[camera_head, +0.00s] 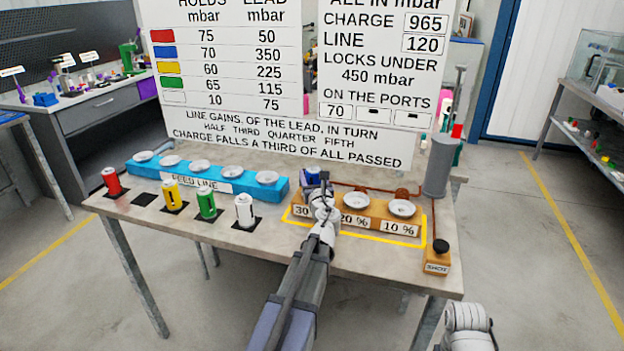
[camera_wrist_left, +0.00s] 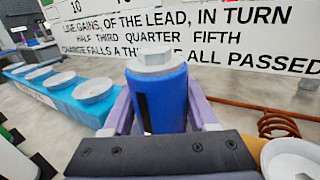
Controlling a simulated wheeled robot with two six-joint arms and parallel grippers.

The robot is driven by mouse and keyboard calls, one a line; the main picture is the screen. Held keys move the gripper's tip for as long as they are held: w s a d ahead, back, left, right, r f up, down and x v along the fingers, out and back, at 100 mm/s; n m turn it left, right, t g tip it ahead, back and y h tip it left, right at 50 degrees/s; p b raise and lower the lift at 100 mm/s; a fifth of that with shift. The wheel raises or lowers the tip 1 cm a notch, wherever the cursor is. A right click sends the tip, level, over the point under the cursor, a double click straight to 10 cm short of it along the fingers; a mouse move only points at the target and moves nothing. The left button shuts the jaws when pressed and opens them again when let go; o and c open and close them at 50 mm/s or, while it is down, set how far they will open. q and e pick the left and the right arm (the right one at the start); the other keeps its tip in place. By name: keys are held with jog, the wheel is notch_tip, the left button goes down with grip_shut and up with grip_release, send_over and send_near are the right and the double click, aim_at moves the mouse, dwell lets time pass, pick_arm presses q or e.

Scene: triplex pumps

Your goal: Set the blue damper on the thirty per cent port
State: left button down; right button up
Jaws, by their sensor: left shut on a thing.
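The blue damper (camera_head: 312,174) is a blue cylinder with a white hexagonal cap. In the left wrist view the damper (camera_wrist_left: 158,92) stands upright between the purple fingers of my left gripper (camera_wrist_left: 160,112), which is shut on it. In the head view my left gripper (camera_head: 316,182) is at the left end of the orange port block (camera_head: 372,220), over the thirty per cent port. That port's dish is hidden by the gripper and arm, with only "30" of its label (camera_head: 301,211) showing. I cannot tell whether the damper touches the port.
Empty dishes sit on the twenty (camera_head: 355,200) and ten per cent (camera_head: 402,208) ports. Red, yellow, green and white dampers (camera_head: 206,204) stand in front of the blue feed line block (camera_head: 222,182). A large sign (camera_head: 290,130) stands behind; a grey cylinder (camera_head: 439,166) stands right.

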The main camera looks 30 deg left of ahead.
pick_arm(q)
jog(key=shift+f, duration=0.2)
jog(key=shift+c, duration=0.9)
grip_release()
jog(key=shift+r, duration=0.1)
jog(key=shift+r, duration=0.2)
jog(key=v, duration=1.2)
